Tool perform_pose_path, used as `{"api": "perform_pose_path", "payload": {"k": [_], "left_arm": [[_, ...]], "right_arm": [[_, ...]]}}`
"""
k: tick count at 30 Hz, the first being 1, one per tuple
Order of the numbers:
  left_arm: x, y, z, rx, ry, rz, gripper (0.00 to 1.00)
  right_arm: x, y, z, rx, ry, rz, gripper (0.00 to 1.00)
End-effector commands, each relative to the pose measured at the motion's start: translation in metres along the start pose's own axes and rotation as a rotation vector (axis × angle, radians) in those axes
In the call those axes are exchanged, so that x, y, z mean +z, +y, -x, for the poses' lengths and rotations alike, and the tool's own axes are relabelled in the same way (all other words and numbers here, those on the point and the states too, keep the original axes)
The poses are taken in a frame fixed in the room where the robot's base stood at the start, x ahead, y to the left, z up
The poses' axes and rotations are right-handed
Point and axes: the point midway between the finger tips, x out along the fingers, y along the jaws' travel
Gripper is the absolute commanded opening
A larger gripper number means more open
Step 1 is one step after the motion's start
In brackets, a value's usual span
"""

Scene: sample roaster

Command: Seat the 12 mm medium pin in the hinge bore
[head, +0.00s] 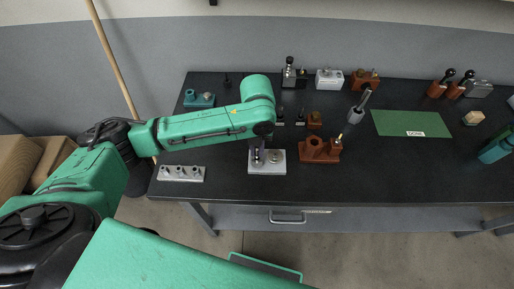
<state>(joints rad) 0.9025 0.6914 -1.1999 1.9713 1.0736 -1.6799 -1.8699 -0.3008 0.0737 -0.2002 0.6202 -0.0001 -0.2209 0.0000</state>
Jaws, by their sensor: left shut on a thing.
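My left gripper (257,154) points down over the left part of a light grey plate (267,171) near the table's front edge. It is shut on the medium pin, which the fingers mostly hide, and its size cannot be read. A round metal boss (280,157) shows on the plate's right half. Whether the pin is in a bore or above it cannot be told from here. A light grey block (181,174) with several round metal pieces in a row lies at the front left.
A brown block with a round opening (317,150) stands just right of the plate. Small fixtures line the back, among them a teal one (198,99) and a white one (329,79). A green mat (411,123) lies at right.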

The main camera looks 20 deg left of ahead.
Motion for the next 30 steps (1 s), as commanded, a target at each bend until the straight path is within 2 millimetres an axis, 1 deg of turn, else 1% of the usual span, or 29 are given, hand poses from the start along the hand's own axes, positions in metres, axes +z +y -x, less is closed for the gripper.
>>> {"api": "perform_pose_path", "payload": {"k": [4,5,6,7,15,19,20,23,27,30], "left_arm": [[0.0,0.0,-0.003,0.0,0.001,0.0,0.0],[0.0,0.0,-0.003,0.0,0.001,0.0,0.21],[0.0,0.0,-0.003,0.0,0.0,0.0,0.36],[0.0,0.0,-0.003,0.0,0.0,0.0,0.43],[0.0,0.0,-0.002,0.0,0.0,0.0,0.43],[0.001,0.0,0.006,-0.001,-0.001,0.0,0.43],[0.001,0.0,0.011,-0.001,-0.003,0.0,0.43],[0.002,-0.001,0.034,-0.002,-0.005,0.0,0.43],[0.001,-0.001,0.074,-0.004,-0.005,0.0,0.43],[0.001,-0.001,0.098,-0.003,-0.004,-0.001,0.43]], "right_arm": [[-0.001,0.0,-0.001,0.0,0.002,0.001,0.5],[-0.001,0.0,0.0,0.0,0.002,0.001,0.5],[-0.001,0.0,0.0,0.0,0.002,0.001,0.5],[-0.001,0.0,0.0,0.0,0.002,0.001,0.5],[-0.001,0.004,0.0,0.005,0.002,0.003,0.5],[0.0,0.005,-0.002,0.006,0.001,0.004,0.5],[0.0,0.005,-0.003,0.007,0.001,0.004,0.5],[0.001,0.005,-0.008,0.007,0.001,0.003,0.5],[0.001,0.005,-0.015,0.007,0.001,0.003,0.5],[0.002,0.005,-0.017,0.007,0.001,0.003,0.5]]}}
